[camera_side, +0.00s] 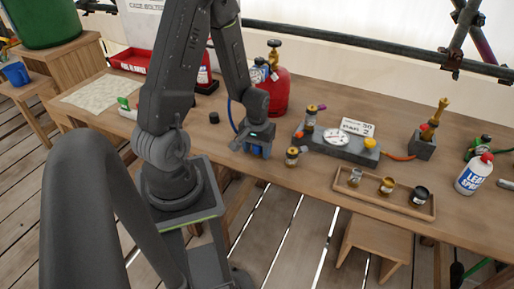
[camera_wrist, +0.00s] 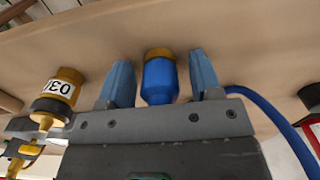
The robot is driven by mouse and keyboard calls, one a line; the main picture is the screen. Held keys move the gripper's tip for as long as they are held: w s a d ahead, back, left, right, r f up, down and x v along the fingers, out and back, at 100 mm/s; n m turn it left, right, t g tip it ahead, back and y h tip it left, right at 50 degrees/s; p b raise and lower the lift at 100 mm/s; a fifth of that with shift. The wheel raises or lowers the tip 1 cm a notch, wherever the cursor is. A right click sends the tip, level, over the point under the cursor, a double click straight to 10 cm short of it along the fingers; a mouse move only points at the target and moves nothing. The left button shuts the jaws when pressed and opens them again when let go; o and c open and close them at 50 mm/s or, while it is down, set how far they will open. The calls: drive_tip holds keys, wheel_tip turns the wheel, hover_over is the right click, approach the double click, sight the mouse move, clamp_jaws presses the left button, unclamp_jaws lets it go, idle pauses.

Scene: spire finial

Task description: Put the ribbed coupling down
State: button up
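A blue cylindrical piece with a brass-coloured end, which I take to be the ribbed coupling (camera_wrist: 158,78), sits between my fingers in the wrist view. No ribs can be made out. My gripper (camera_wrist: 160,80) has its two blue fingers on either side of it, with a narrow strip of table showing at each side, so it looks open around the piece. In the side view, my gripper (camera_side: 258,150) points down low at the bench's front edge, and its fingers hide the coupling. I cannot tell whether the coupling touches the table.
A labelled brass fitting (camera_side: 292,156) stands close right of my gripper. A blue hose (camera_wrist: 265,108) runs beside the fingers. A grey block with a dial (camera_side: 337,138), a red cylinder (camera_side: 278,92) and a wooden tray (camera_side: 395,205) are nearby. Bare bench lies left of my gripper.

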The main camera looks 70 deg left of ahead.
wheel_tip(320, 180, up, 12)
drive_tip(key=shift+f, duration=0.1)
drive_tip(key=s+d+r+m+t, duration=0.2)
drive_tip(key=d+r+m, duration=0.2)
drive_tip(key=d+r, duration=0.3)
drive_tip(key=s+d+r+m+t, duration=0.2)
drive_tip(key=d+r+m, duration=0.3)
drive_tip(key=d+r, duration=0.3)
drive_tip(key=d+t, duration=0.1)
drive_tip(key=d, duration=0.1)
drive_tip(key=shift+s+d+r+t, duration=0.25)
drive_tip(key=shift+d+r+t, duration=0.05)
idle(0.7)
